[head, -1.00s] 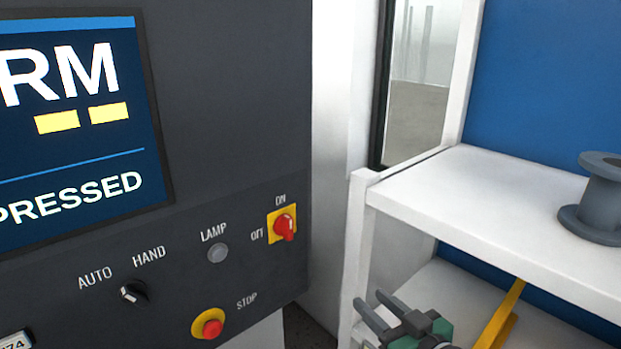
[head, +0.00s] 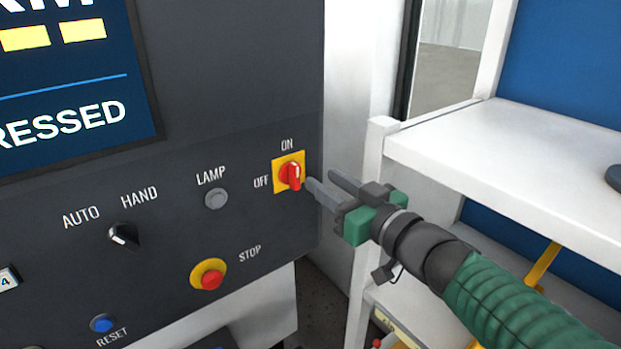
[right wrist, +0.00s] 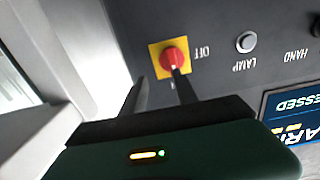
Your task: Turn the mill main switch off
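The main switch (head: 290,175) is a red rotary knob on a yellow square plate at the right edge of the dark control panel. ON is printed above it and OFF to its left. Its handle looks upright, in line with ON. My right gripper (head: 321,184) is just right of the switch, its two fingers apart and pointing at the panel, with nothing between them. In the right wrist view the red knob (right wrist: 173,56) is just beyond the fingertips (right wrist: 157,82), partly overlapped by one finger; I cannot tell whether they touch. My left gripper is not in view.
The panel also carries a lamp button (head: 216,199), an AUTO/HAND selector (head: 124,235), a red STOP button on yellow (head: 210,276) and a blue RESET button (head: 103,323). A white shelf (head: 520,160) stands close on the right, beside my right arm.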

